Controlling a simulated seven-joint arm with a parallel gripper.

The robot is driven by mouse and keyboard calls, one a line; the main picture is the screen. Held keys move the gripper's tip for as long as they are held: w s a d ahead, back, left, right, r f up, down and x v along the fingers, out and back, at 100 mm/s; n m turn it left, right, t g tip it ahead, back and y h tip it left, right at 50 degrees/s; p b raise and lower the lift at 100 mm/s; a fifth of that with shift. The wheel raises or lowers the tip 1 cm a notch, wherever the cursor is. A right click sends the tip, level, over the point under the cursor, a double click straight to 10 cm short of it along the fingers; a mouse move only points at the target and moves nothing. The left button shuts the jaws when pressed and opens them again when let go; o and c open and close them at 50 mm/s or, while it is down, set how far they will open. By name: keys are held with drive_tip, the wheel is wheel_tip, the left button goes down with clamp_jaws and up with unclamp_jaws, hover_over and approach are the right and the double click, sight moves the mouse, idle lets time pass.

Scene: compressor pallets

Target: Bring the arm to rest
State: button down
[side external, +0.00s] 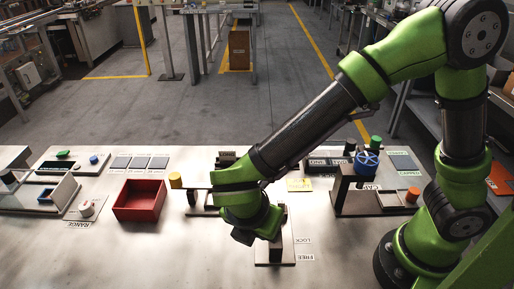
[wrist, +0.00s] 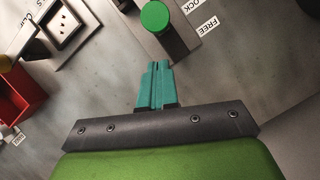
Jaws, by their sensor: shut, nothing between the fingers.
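My gripper (wrist: 157,88) shows in the wrist view as two teal fingers held together, with nothing between them. It is above the bench, just short of a round green knob (wrist: 154,17) on a dark base and apart from it in the picture. In the side view my arm reaches down from the right over the middle of the bench (side external: 125,255). The fingers are hard to make out there, behind the green wrist. A dark upright block (side external: 277,250) stands just right of the wrist, beside labels reading LOCK and FREE.
A red open bin (side external: 138,214) is left of my wrist, with a yellow cylinder (side external: 175,180) beside it. A dark stand with a blue handwheel (side external: 367,160) and an orange cylinder (side external: 412,194) are at the right. The front left of the bench is clear.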

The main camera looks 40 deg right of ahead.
drive_tip(key=v, duration=1)
drive_tip(key=d+r+m+t+y, duration=0.3)
drive_tip(key=d+m, duration=0.7)
drive_tip(key=m, duration=0.2)
drive_tip(key=s+d+r+m+t+y, duration=0.1)
drive_tip(key=d+r+m+t+y, duration=0.1)
drive_tip(key=d+m, duration=0.9)
drive_tip(key=m+t+y, duration=0.1)
drive_tip(key=m, duration=0.1)
drive_tip(key=shift+d+r+m, duration=0.3)
drive_tip(key=shift+r, duration=0.1)
drive_tip(key=shift+s, duration=0.1)
